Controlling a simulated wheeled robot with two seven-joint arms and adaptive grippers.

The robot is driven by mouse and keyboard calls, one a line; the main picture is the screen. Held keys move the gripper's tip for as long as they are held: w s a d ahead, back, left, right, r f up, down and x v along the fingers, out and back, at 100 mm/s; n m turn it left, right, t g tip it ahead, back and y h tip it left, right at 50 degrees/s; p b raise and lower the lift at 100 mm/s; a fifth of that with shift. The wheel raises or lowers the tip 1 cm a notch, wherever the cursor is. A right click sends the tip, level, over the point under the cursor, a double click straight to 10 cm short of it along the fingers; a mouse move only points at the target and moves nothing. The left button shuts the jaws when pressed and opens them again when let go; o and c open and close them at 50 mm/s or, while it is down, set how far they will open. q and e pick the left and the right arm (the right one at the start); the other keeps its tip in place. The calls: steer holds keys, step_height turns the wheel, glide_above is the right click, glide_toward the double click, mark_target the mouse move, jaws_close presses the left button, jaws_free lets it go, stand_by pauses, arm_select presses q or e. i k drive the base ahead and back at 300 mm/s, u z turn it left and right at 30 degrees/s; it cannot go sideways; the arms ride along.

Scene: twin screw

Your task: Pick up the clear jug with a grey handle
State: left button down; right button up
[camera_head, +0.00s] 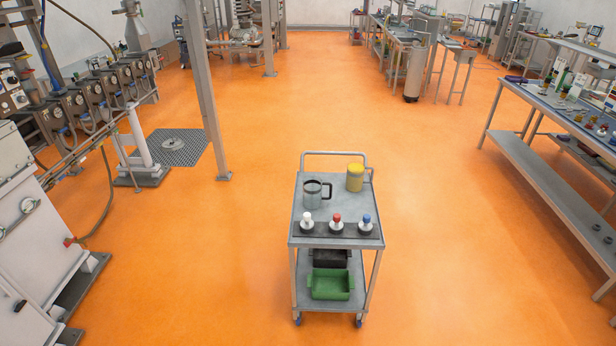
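A clear, greyish jug (312,196) with a dark grey handle on its right side stands upright on the top shelf of a grey metal cart (345,205), toward the left edge. The cart stands on the orange floor in front of me, a little right of the picture's middle. Neither of my grippers shows in the head view, so I cannot see whether they are open or shut.
A yellow container (355,177) stands behind and right of the jug. Small bottles with white, red and blue tops stand in a dark holder (318,230) in front. A green bin (330,284) sits on the lower shelf. Machinery lines the left; a workbench (550,100) stands right. Floor around the cart is clear.

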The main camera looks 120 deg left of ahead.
mark_target(355, 171)
steer(key=u, duration=3.85)
